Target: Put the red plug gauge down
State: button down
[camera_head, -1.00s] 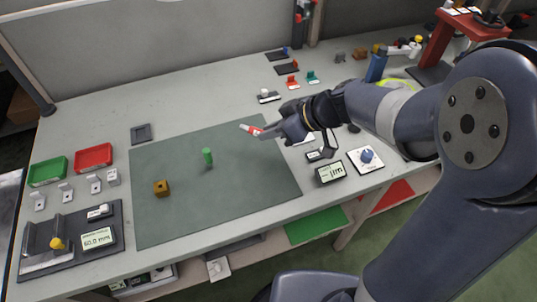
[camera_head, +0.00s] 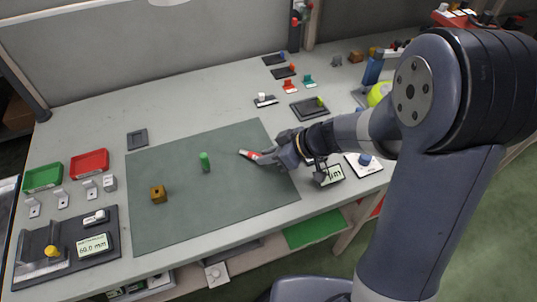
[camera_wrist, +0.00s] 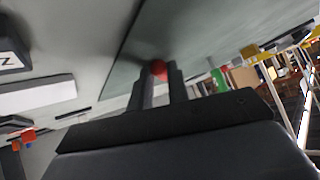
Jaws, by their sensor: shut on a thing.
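The red plug gauge (camera_head: 249,154) is red with a pale tip and lies roughly level, its tip pointing left. My gripper (camera_head: 263,158) is shut on it, over the right part of the dark green mat (camera_head: 220,213). In the wrist view, the red end of the gauge (camera_wrist: 159,69) shows between the two fingertips (camera_wrist: 160,78). The gauge is low over the mat; I cannot tell whether it touches.
A green plug gauge (camera_head: 205,162) stands upright on the mat, left of my gripper. Green (camera_head: 43,177) and red (camera_head: 89,162) trays stand at the left.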

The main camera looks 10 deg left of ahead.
jog(key=shift+f, duration=0.15)
jog(key=c, duration=1.3)
grip_release()
jog(key=shift+c, duration=0.2)
jog(key=shift+r+p, duration=0.35)
jog(key=shift+p, duration=0.1)
jog(key=v, duration=1.2)
jog(key=shift+s+f, duration=0.1)
jog(key=shift+f, duration=0.05)
